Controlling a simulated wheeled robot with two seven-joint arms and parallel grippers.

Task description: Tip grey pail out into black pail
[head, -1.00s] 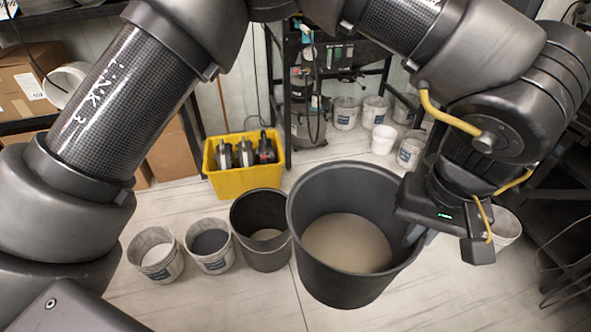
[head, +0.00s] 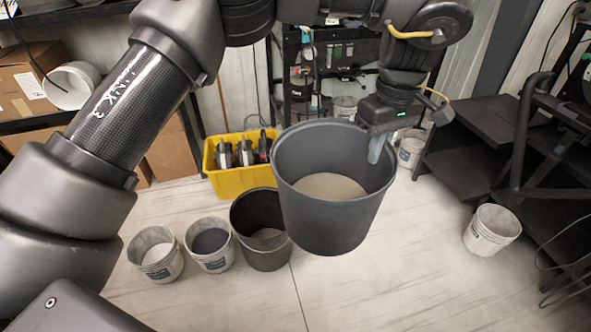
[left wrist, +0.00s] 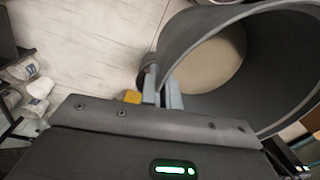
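The grey pail (head: 330,222) is large, with pale beige material lying at its bottom. It hangs roughly upright above the floor, tilted little if at all. My left gripper (head: 376,148) is shut on its right rim, one finger inside the wall. In the left wrist view the fingers (left wrist: 163,95) pinch the rim of the grey pail (left wrist: 190,32). The black pail (head: 258,255) stands on the floor just left of the grey pail, its mouth open, with a little pale material showing inside. The grey pail overlaps its right edge in the head view. My right gripper is not in view.
Two small whitish pails (head: 157,254) (head: 211,247) stand left of the black pail. A yellow crate (head: 228,184) with tools is behind. Another whitish pail (head: 491,230) stands at right by the black shelving (head: 490,130). The floor in front is clear.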

